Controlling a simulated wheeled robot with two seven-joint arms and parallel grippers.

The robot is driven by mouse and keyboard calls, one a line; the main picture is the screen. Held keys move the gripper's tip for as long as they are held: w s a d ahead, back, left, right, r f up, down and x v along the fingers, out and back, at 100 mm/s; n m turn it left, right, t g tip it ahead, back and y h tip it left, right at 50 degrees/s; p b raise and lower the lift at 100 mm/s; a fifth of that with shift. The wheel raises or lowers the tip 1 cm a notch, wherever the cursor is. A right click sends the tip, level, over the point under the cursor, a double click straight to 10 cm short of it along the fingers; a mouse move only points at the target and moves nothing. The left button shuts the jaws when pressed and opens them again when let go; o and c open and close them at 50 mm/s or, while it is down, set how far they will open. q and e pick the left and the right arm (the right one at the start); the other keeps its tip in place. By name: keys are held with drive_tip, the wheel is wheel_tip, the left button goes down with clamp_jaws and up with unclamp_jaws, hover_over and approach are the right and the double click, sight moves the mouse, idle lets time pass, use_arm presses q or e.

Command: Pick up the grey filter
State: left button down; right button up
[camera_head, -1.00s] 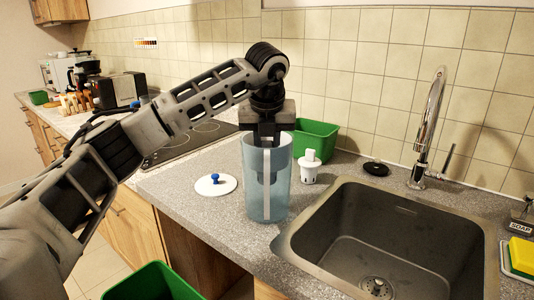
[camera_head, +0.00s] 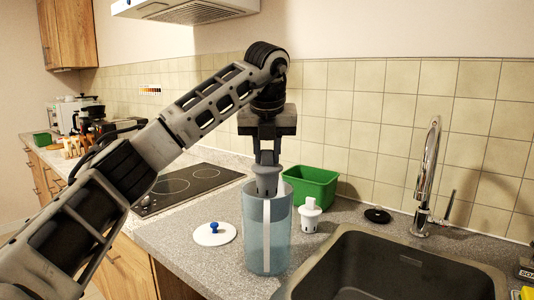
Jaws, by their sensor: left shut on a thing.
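The grey filter (camera_head: 267,178) is between the fingers of my left gripper (camera_head: 267,158), which is shut on its top. The filter is upright, and its lower part is at the mouth of the clear blue pitcher (camera_head: 279,236), partly behind the pitcher's rim. The pitcher stands on the counter left of the sink. A white filter (camera_head: 309,214) stands upright on the counter just right of the pitcher. My right gripper is not in view.
A white lid with a blue knob (camera_head: 214,233) lies left of the pitcher. A green bin (camera_head: 313,186) stands behind it. The sink (camera_head: 390,262), tap (camera_head: 428,180) and a black disc (camera_head: 378,215) are at right. The hob (camera_head: 180,188) is at left.

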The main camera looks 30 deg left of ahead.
use_arm(q)
drive_tip(key=shift+r+p, duration=2.25)
drive_tip(key=shift+r, duration=0.2)
drive_tip(key=shift+f, duration=0.15)
